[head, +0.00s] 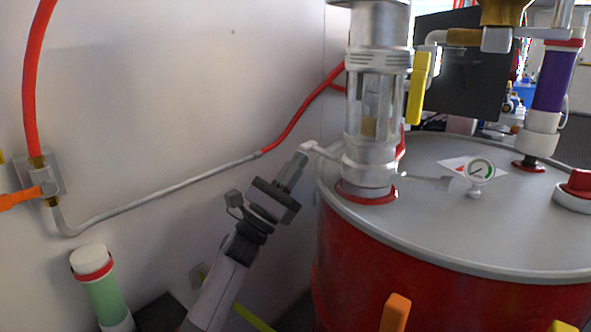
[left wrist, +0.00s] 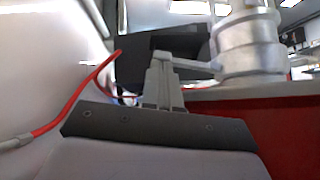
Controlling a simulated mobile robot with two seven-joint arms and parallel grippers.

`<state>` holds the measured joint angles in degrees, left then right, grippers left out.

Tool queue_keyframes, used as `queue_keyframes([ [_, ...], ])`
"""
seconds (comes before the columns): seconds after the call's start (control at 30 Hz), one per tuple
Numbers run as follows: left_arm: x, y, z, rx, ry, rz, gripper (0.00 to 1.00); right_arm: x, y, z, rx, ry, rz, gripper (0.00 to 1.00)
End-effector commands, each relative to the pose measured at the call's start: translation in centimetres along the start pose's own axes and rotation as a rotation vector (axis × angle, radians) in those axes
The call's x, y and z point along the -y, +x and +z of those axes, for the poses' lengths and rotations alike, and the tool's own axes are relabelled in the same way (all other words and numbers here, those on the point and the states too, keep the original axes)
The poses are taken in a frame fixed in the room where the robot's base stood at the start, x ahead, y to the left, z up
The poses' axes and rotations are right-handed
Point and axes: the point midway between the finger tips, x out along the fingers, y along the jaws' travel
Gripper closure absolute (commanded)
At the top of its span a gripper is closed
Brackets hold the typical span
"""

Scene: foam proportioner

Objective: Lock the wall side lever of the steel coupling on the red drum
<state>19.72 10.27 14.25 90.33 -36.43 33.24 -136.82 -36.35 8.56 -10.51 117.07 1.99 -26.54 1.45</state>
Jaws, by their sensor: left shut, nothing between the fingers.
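The steel coupling (head: 369,165) stands upright on the lid of the red drum (head: 400,250), on a red ring. Its wall side lever (head: 322,151) sticks out to the left, toward the wall. A second lever (head: 425,180) sticks out on the right. My left gripper (head: 300,160) is shut and empty, with its tips at the outer end of the wall side lever. In the left wrist view the shut fingers (left wrist: 168,72) stand beside the lever (left wrist: 195,66), left of the coupling (left wrist: 250,48); I cannot tell whether they touch. My right gripper is not in view.
The white wall (head: 180,90) is close on the left, with a grey and red hose (head: 160,190) along it. A pressure gauge (head: 480,171) and a purple cylinder (head: 553,80) stand on the drum's right side. A green cylinder (head: 106,290) is at lower left.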

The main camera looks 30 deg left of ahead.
Motion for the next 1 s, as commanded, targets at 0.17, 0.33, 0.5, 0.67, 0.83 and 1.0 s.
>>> queue_keyframes([
  [0.17,-0.3,0.3,0.3,0.003,0.067,-0.064,1.00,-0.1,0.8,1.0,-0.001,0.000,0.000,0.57],
  [0.33,-0.7,1.0,1.1,0.003,0.164,-0.160,1.00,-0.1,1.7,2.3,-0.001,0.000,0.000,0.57],
  [0.5,-1.0,1.9,2.0,0.002,0.279,-0.273,1.00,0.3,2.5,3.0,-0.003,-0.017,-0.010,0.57],
  [0.67,-1.1,2.9,3.0,0.002,0.386,-0.379,1.00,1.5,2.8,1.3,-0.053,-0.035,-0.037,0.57],
  [0.83,-1.0,3.9,4.0,0.001,0.500,-0.493,1.00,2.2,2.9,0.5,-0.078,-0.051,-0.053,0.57],
  [1.0,-0.7,4.9,5.0,0.000,0.603,-0.598,1.00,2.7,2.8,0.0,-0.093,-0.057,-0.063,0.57],
])
